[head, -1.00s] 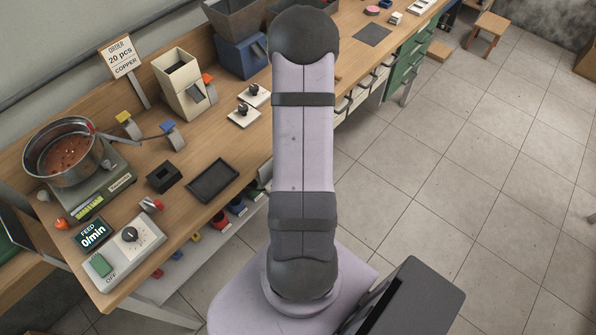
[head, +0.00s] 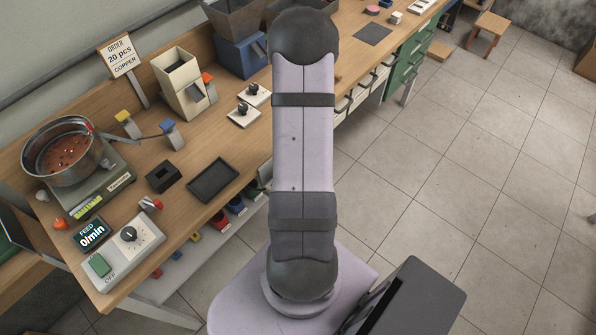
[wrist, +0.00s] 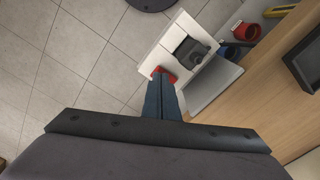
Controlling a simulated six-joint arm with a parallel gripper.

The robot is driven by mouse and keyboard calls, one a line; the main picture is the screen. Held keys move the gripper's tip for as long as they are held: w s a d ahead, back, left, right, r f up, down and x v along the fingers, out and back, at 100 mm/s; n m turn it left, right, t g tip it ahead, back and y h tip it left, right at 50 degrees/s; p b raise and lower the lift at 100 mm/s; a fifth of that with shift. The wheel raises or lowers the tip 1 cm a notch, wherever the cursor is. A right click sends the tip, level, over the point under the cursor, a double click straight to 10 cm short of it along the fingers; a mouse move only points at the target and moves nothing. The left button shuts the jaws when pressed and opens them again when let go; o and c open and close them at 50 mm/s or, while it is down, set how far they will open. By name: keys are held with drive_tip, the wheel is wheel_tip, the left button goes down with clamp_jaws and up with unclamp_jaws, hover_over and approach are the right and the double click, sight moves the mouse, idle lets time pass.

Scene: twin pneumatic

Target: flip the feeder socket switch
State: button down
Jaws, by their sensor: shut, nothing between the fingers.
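My gripper (wrist: 163,84) is in the wrist view, its two dark fingers shut together and empty. The fingertips are right by a small red piece (wrist: 158,72) on a white fixture (wrist: 160,50), which looks like a wall-type socket panel. A dark block like a plug (wrist: 190,52) sits on that panel. The fingers partly cover the red piece, and I cannot tell whether they touch it or which way it is tilted. In the head view my gripper and this panel are hidden or out of frame.
A control box (head: 144,255) with a green switch marked OFF and a knob stands at the bench's near left. The feed display (head: 91,234) reads 0/min. A bowl (head: 98,150) with copper pieces stands behind. Coloured bins (wrist: 247,32) sit under the bench edge.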

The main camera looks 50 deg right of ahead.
drive_tip(key=shift+f+b, duration=0.5)
drive_tip(key=shift+f, duration=0.25)
drive_tip(key=shift+r, duration=0.15)
wheel_tip(320, 180, up, 7)
drive_tip(key=p, duration=0.6)
idle(0.5)
idle(0.4)
drive_tip(key=s+a+r+n+g+y, duration=0.2)
drive_tip(key=s+a+n+g+y, duration=0.1)
drive_tip(key=s+a, duration=0.75)
drive_tip(key=w+a+r+n+t+h, duration=0.1)
drive_tip(key=w+a+r+n, duration=0.3)
drive_tip(key=a, duration=0.5)
drive_tip(key=w+a+r+n+t+h, duration=0.2)
drive_tip(key=w+a+r+n, duration=0.2)
drive_tip(key=a+r, duration=0.3)
drive_tip(key=shift+a+n, duration=0.5)
drive_tip(key=shift+a, duration=0.5)
